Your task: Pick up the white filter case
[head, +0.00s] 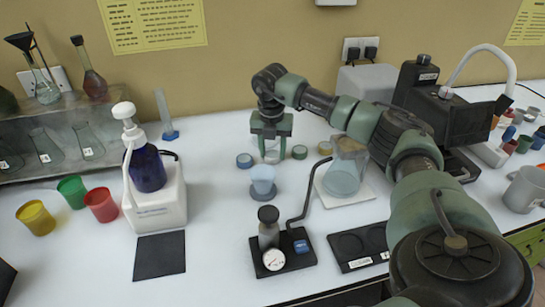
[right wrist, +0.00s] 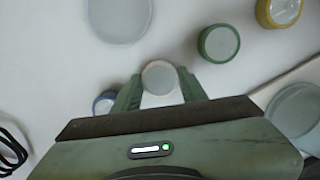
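The white filter case (right wrist: 159,77) is a small round case with a pale grey top. In the right wrist view it sits between the two fingertips of my right gripper (right wrist: 160,84), one on each side. The fingers are very close to its sides; I cannot tell whether they press on it. In the head view my right gripper (head: 271,135) points down near the back wall, with the case (head: 272,156) low between its fingers, at or near table level. My left gripper is not in view.
Blue (head: 244,160), green (head: 300,152) and yellow (head: 325,148) round cases stand close on either side. A pale blue cup (head: 262,180) stands in front. White table shows between them.

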